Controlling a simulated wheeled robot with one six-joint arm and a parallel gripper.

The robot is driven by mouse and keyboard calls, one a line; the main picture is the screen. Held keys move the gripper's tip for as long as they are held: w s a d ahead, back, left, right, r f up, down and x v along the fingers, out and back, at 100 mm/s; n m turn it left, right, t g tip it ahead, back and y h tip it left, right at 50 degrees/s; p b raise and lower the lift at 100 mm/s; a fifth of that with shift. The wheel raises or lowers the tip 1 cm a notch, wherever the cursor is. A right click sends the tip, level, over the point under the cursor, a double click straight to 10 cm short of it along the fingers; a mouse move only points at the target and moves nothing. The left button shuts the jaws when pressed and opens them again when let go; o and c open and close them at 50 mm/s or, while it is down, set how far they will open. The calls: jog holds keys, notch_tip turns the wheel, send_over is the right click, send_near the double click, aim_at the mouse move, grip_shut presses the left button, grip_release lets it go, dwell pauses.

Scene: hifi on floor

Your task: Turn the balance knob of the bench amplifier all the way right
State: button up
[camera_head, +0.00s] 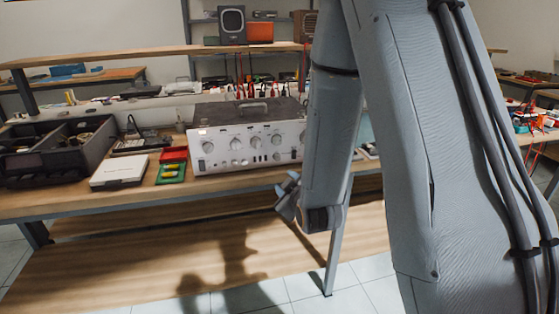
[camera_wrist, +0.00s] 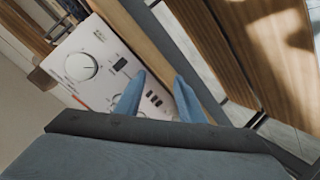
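The bench amplifier (camera_head: 247,142) is a silver-fronted box with a dark top, standing on the workbench left of my arm. Its front panel carries a row of several round knobs (camera_head: 236,144), with small controls below them. I cannot tell which knob is the balance knob. In the wrist view the panel (camera_wrist: 98,92) appears tilted, with a large white round knob (camera_wrist: 80,67) at upper left. My gripper (camera_wrist: 160,80) has two blue fingers spread apart with nothing between them, in front of the lower panel.
Left of the amplifier are a green board (camera_head: 171,173), a red box (camera_head: 174,155), a white case (camera_head: 119,171) and a dark divided tray (camera_head: 56,148). A shelf (camera_head: 160,52) runs above the bench. The floor in front (camera_head: 300,286) is clear.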

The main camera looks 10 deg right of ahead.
aim_at(278, 159)
jog(key=shift+w+r+n+t+p, duration=0.15)
jog(key=shift+w+r+n+t, duration=0.4)
jog(key=shift+w, duration=0.8)
jog(key=shift+w+r+n+t+p, duration=0.3)
jog(key=shift+w+t, duration=0.5)
jog(key=shift+w, duration=0.6)
jog(key=shift+w+r+n+t+p, duration=0.1)
jog(key=shift+w+r+n+t, duration=0.4)
jog(key=shift+w, duration=0.85)
jog(key=shift+f, duration=0.1)
grip_shut()
